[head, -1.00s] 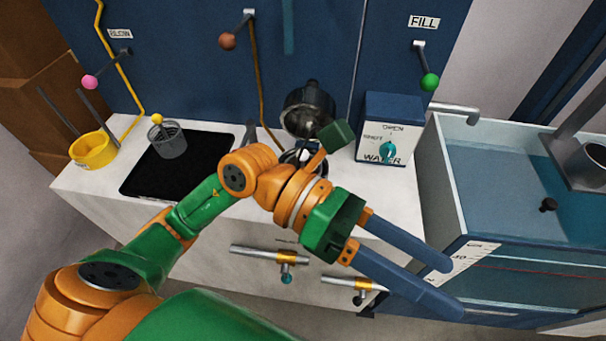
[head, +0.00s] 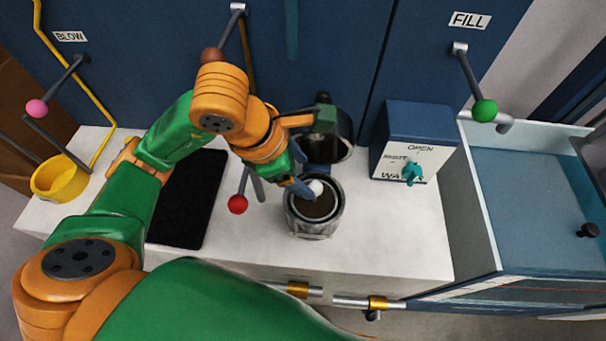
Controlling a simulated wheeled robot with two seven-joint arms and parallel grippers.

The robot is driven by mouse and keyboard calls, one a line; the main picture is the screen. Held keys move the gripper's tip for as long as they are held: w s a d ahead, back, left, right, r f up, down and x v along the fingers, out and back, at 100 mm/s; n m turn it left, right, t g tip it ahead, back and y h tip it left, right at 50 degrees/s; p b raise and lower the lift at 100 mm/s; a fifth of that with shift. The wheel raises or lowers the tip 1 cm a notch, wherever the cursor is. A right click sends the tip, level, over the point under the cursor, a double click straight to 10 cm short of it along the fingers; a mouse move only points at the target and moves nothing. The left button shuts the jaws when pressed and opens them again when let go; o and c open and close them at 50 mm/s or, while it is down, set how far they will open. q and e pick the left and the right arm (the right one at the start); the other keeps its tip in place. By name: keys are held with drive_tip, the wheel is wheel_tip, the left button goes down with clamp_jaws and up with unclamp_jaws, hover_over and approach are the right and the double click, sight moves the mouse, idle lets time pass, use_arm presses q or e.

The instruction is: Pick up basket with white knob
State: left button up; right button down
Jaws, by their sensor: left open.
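The white knob (head: 316,187) shows at the top of what looks like a basket (head: 318,208), a round rim with a brown inside, sitting in a metal pot (head: 312,230) on the white counter. My left gripper (head: 303,188) reaches down from the upper left with its blue fingers at the knob. It is open. The picture does not show clearly whether the fingers touch the knob. My right gripper is not in view.
A larger metal vessel (head: 328,145) stands just behind the pot. A blue water box (head: 415,140) is to the right, beside a water tank (head: 530,200). A red knob (head: 237,204) is left of the pot. A yellow bowl (head: 60,178) sits at far left. The counter's front right is clear.

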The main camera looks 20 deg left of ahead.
sight(316, 189)
use_arm(q)
drive_tip(key=d+f, duration=0.1)
drive_tip(key=f, duration=0.2)
drive_tip(key=d+f+p, duration=0.1)
drive_tip(key=f, duration=0.1)
drive_tip(key=shift+w+d+f, duration=0.1)
drive_tip(key=shift+w+d, duration=0.05)
drive_tip(key=shift+d, duration=0.15)
drive_tip(key=shift+w+a+f, duration=0.2)
drive_tip(key=shift+w+f, duration=0.15)
drive_tip(key=shift+w, duration=0.1)
drive_tip(key=shift+s+d+r, duration=0.1)
drive_tip(key=shift+s, duration=0.1)
drive_tip(key=c, duration=1.1)
drive_tip(key=shift+w, duration=0.1)
clamp_jaws()
